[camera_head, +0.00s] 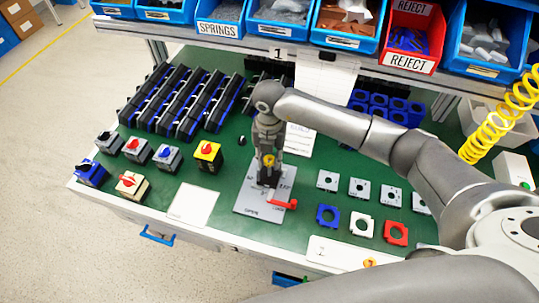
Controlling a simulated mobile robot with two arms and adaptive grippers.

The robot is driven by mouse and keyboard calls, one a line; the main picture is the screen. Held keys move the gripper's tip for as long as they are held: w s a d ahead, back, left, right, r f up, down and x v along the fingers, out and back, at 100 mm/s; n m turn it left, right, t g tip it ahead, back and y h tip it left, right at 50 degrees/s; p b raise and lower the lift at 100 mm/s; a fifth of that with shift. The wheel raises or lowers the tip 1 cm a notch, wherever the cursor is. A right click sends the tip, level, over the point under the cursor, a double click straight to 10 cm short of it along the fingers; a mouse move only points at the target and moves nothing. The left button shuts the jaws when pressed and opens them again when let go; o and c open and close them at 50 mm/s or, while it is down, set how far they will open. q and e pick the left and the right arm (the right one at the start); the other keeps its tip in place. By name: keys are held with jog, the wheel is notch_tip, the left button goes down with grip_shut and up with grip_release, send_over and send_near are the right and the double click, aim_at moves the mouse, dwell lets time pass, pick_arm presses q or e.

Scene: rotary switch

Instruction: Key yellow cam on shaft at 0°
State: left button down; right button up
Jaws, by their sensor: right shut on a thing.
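My right gripper (268,167) reaches down over the grey plate (248,206) on the green bench. It is shut on the small yellow cam (268,160), which shows between the fingers. The dark fingers are right above the middle of the plate. The shaft is hidden behind the gripper, so I cannot tell whether the cam touches it or how it is turned. The plate bears printed marks, including "OPEN", and a red lever (284,204) sits at its front right. My left gripper is not in view.
Several finished switches (166,155) stand at left. Blue-black modules (180,100) stand in rows behind. Grey plates (360,187) and blue, white and red frames (361,224) lie at right. Bins (405,38) hang above the back. A white card (194,204) lies left of the plate.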

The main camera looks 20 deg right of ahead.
jog(key=shift+f, duration=0.25)
jog(key=shift+f+b, duration=0.9)
jog(key=o, duration=0.8)
jog(key=shift+c, duration=0.2)
